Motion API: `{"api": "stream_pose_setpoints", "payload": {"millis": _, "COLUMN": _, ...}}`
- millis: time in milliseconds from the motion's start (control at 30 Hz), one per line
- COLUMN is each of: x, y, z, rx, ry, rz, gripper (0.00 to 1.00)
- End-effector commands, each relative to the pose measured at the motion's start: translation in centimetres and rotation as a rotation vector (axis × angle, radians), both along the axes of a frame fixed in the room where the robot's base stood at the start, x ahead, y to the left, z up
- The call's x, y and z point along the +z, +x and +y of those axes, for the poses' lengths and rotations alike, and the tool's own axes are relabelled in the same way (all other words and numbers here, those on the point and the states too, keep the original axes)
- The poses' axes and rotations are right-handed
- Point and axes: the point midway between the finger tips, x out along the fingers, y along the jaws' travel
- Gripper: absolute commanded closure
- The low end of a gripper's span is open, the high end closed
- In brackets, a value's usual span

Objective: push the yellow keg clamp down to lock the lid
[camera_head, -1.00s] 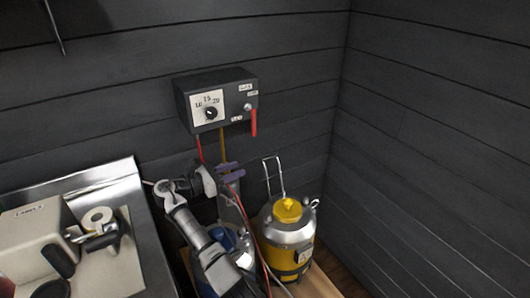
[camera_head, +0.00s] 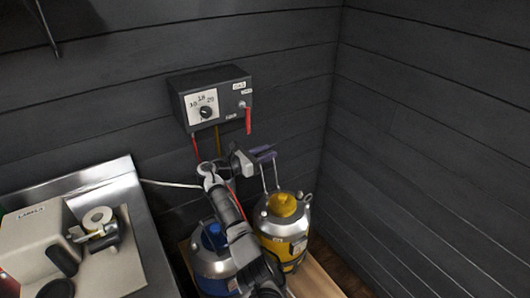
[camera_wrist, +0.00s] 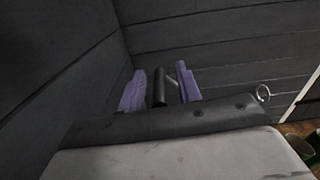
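The yellow keg (camera_head: 272,247) stands on the floor board in the head view, with a grey metal top and a yellow lid (camera_head: 283,205). Its wire clamp (camera_head: 264,179) stands upright behind the lid, not folded down over it. My gripper (camera_head: 264,153) is at the top of the clamp, above and behind the lid. Its purple fingers hide the clamp's upper end. In the wrist view, the fingers (camera_wrist: 160,90) are apart. A dark bar and a thin grey rod show between them; I cannot tell whether either is the clamp.
A blue-topped keg (camera_head: 212,266) stands left of the yellow one, partly behind my arm. A control box (camera_head: 209,98) with a red handle hangs on the wall above. A metal counter (camera_head: 140,215) with a label dispenser is at left. The dark right wall is close.

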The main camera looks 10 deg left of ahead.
Motion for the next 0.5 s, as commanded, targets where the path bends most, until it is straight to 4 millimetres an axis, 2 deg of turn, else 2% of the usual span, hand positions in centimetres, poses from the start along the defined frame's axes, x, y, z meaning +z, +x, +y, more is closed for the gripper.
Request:
{"api": "stream_pose_setpoints", "payload": {"millis": 233, "x": -0.04, "y": 0.04, "z": -0.04, "rx": 0.000, "ry": 0.000, "rz": 0.000, "gripper": 0.66}}
{"api": "stream_pose_setpoints", "payload": {"millis": 500, "x": -0.05, "y": 0.03, "z": 0.00, "rx": 0.001, "ry": 0.001, "rz": 0.001, "gripper": 1.00}}
